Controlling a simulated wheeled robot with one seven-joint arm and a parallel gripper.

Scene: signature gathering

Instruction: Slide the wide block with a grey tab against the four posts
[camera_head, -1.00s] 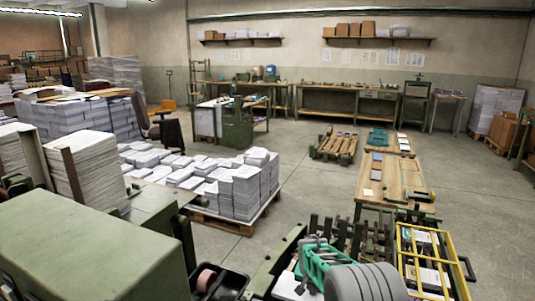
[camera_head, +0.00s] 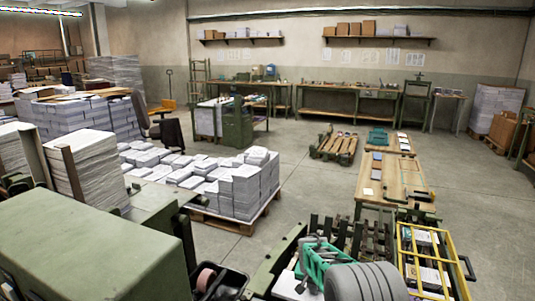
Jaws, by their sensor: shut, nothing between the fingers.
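My arm, a grey ribbed link, rises at the bottom edge. At its end is my gripper (camera_head: 315,260), which shows teal slotted parts with grey pieces at the top. It is shut, with nothing seen held in it. Dark upright posts (camera_head: 357,236) stand just behind and to the right of my gripper, in the near work area. Their lower parts are partly hidden by my gripper and arm. I cannot make out the wide block or its grey tab for sure; it may be hidden by my arm.
A yellow frame (camera_head: 427,260) with printed sheets stands right of my arm. A wooden bench (camera_head: 398,185) lies beyond the posts. A pallet of paper stacks (camera_head: 232,190) stands to the left. A green machine housing (camera_head: 95,245) fills the near left. Open floor lies at the right.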

